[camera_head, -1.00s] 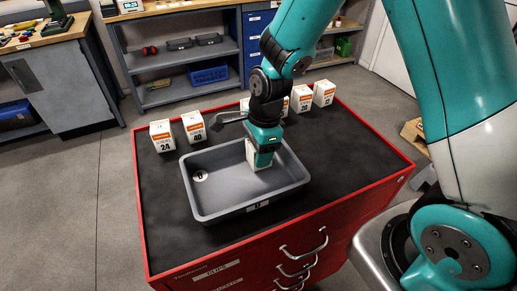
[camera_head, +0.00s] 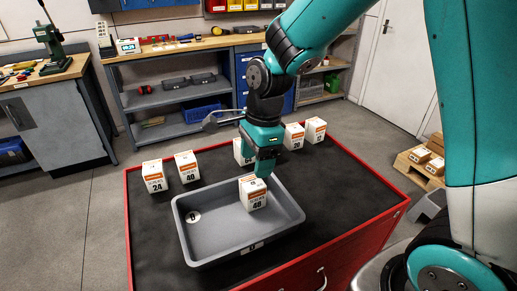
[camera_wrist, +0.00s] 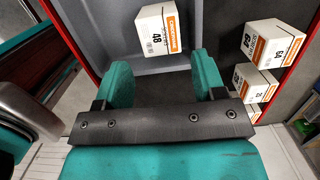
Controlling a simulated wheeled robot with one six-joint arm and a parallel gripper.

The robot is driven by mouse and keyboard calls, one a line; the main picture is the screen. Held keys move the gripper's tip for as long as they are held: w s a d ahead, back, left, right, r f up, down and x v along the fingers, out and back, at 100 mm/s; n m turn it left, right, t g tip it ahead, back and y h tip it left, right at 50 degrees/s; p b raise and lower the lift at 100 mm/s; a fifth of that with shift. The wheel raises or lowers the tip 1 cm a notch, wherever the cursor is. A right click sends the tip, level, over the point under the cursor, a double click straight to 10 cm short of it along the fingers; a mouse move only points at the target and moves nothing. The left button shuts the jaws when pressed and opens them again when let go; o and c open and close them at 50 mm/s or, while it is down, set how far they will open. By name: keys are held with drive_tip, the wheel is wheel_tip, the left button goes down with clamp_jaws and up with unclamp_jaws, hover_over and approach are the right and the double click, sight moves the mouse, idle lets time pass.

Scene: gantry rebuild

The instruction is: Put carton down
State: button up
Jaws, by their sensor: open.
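A white carton with an orange band and the number 48 (camera_head: 253,194) stands in the grey tray (camera_head: 203,245), near the tray's back right side. My gripper (camera_head: 262,172) is above and just behind the carton, with open fingers. In the wrist view the carton (camera_wrist: 158,32) lies beyond the open fingertips (camera_wrist: 160,75), with clear space between fingers and carton. The tray sits on the black top of a red drawer cabinet (camera_head: 345,192).
Cartons marked 24 (camera_head: 154,176) and 40 (camera_head: 187,166) stand behind the tray at left. More cartons, including one marked 20 (camera_head: 293,136), stand behind at right, one partly hidden by my gripper. The tray's left part is empty apart from a round label (camera_head: 193,216).

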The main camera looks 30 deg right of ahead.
sight(258, 181)
wheel_tip(258, 181, up, 2)
drive_tip(key=shift+d+r, duration=0.15)
drive_tip(key=shift+s+r, duration=0.15)
drive_tip(key=shift+r, duration=0.2)
drive_tip(key=s+a+r+n+y, duration=0.1)
drive_tip(key=s+a+r+n, duration=0.2)
drive_tip(key=s+n, duration=0.6)
drive_tip(key=s+a+r+n+y, duration=0.1)
drive_tip(key=s+r+n, duration=0.3)
drive_tip(key=s+n, duration=0.5)
drive_tip(key=a+n, duration=0.1)
drive_tip(key=n, duration=0.6)
drive_tip(key=shift+a, duration=0.4)
drive_tip(key=shift+s+d, duration=0.1)
